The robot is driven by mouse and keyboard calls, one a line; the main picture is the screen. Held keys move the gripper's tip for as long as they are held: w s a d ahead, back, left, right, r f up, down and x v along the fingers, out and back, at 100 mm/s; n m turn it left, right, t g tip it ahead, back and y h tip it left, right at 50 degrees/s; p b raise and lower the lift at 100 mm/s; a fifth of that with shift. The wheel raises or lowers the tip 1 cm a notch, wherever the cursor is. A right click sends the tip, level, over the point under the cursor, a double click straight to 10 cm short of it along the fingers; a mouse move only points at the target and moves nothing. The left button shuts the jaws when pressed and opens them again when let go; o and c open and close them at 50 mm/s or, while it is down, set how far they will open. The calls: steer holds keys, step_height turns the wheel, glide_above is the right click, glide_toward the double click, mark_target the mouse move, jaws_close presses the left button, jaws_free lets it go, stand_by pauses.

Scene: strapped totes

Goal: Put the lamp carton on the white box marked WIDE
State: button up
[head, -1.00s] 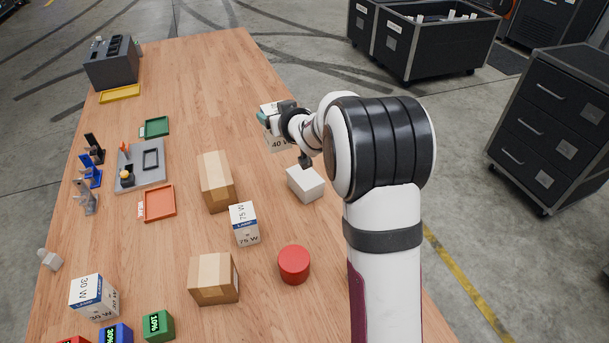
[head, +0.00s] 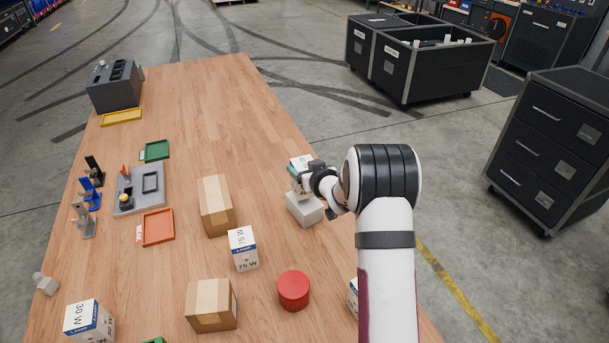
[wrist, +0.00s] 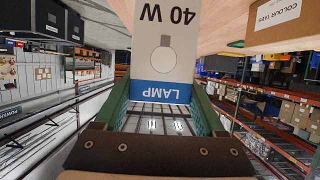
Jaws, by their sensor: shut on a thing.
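My gripper (head: 305,177) is shut on a lamp carton (head: 301,161), white with a blue band. In the wrist view the carton (wrist: 165,50) reads 40 W and LAMP and sits between the two green fingers. In the head view the carton is directly above a plain white box (head: 304,210) at the table's right side. The gripper partly covers the carton's lower part, so I cannot tell whether carton and box touch. No WIDE marking is legible on the box.
Around it on the table (head: 200,110) are a 75 W carton (head: 243,250), a red cylinder (head: 293,290), cardboard boxes (head: 216,206) (head: 211,306) and a 30 W carton (head: 88,322). Another carton (head: 352,297) is partly behind my arm. The far table middle is clear.

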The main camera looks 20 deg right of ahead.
steer(key=shift+f, duration=1.2)
steer(key=shift+f, duration=0.2)
steer(key=o, duration=1.4)
steer(key=shift+r, duration=0.1)
